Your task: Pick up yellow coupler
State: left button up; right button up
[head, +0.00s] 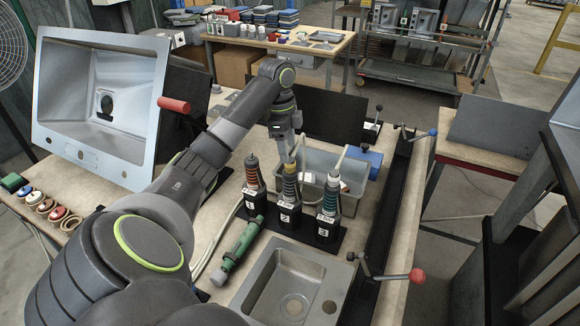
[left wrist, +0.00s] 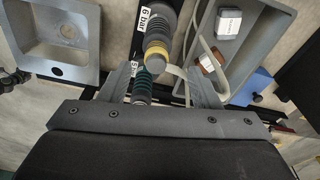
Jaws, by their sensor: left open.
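The yellow coupler (head: 290,188) stands upright in the middle black holder, marked 2, with yellow bands around its upper part. In the left wrist view the yellow coupler (left wrist: 157,56) is just beyond the fingertips. My left gripper (head: 291,156) is open, pointing down at its top. It also shows in the left wrist view (left wrist: 158,78), one finger at each side. I cannot tell whether a finger touches the coupler. The red-banded coupler (head: 252,174) stands to its left and the teal-banded coupler (head: 331,192) to its right. My right gripper is not in view.
A grey bin (head: 357,176) stands close behind the couplers, with a blue block (head: 366,160) at its right. A green tool (head: 240,245) lies front left and a small sink (head: 262,287) is in front. A large tilted sink (head: 50,92) stands at the left.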

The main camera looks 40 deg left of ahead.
aim_at(290, 158)
pick_arm(q)
jog(key=f, duration=0.2)
jog(key=d+f+b, duration=0.1)
jog(key=f, duration=0.1)
jog(key=shift+f, duration=0.35)
jog(key=c, duration=1)
jog(key=shift+r, duration=0.15)
jog(key=shift+a+r, duration=0.1)
jog(key=shift+r, duration=0.15)
notch_tip(290, 158, up, 2)
jog(key=shift+r, duration=0.1)
notch_tip(290, 158, up, 6)
jog(key=p, duration=0.6)
jog(key=shift+r+p, duration=0.15)
jog(key=shift+p, duration=0.2)
jog(key=shift+r+p, duration=0.4)
